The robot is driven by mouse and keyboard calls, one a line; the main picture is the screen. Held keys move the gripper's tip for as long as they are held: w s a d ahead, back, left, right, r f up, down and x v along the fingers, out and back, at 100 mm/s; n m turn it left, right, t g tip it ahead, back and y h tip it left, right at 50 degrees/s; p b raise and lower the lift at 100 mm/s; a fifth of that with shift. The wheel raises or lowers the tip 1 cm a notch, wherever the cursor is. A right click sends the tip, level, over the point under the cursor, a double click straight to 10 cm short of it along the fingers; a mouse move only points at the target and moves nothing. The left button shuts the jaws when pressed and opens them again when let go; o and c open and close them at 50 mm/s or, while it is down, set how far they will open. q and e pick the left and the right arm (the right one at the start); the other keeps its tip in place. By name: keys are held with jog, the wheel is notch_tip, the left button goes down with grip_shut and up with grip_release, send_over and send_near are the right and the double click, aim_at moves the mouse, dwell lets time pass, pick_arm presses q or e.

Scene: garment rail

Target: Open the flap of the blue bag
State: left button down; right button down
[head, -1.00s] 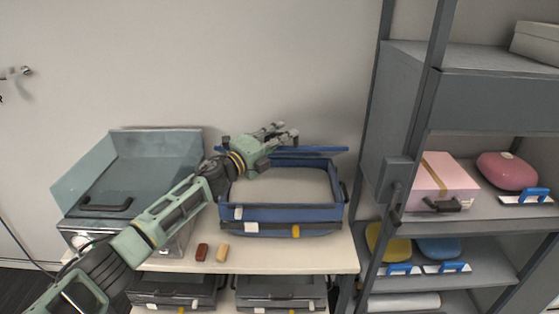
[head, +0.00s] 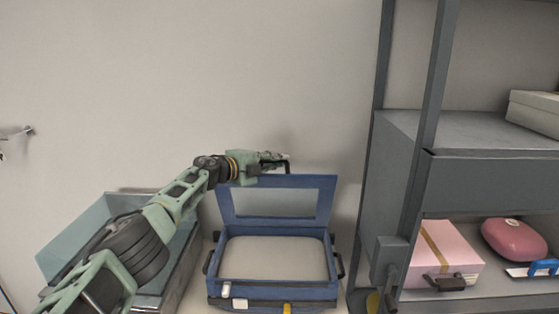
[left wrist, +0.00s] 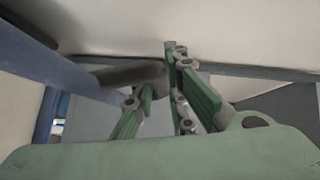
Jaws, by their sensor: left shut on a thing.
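The blue bag (head: 225,289) stands on the table in the head view, with its pale inside showing. Its flap (head: 226,206) is raised, standing up behind the opening, with a pale panel inside a blue frame. My left gripper (head: 274,158) is at the flap's top edge, shut on the dark flap handle (head: 287,167). The fingers partly hide the handle. In the left wrist view a dark grey bar (left wrist: 125,76) lies at the fingers, beside the flap's blue edge (left wrist: 60,70). My right gripper is not in view.
A grey-blue open case (head: 75,238) stands left of the bag, partly behind my left arm. A grey shelf rack (head: 398,165) stands close on the right, holding a pink box (head: 447,250) and a red-pink bag (head: 514,238). The wall above the flap is clear.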

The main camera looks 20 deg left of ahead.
pick_arm(q)
jog(key=shift+w+r, duration=0.1)
jog(key=shift+w, duration=0.25)
jog(key=c, duration=2)
grip_release()
jog(key=shift+s+a, duration=0.1)
jog(key=shift+a, duration=0.05)
jog(key=shift+s+a, duration=0.15)
jog(key=v, duration=1.1)
jog(key=shift+s+r, duration=0.15)
jog(key=shift+s, duration=0.1)
jog(key=shift+c, duration=0.4)
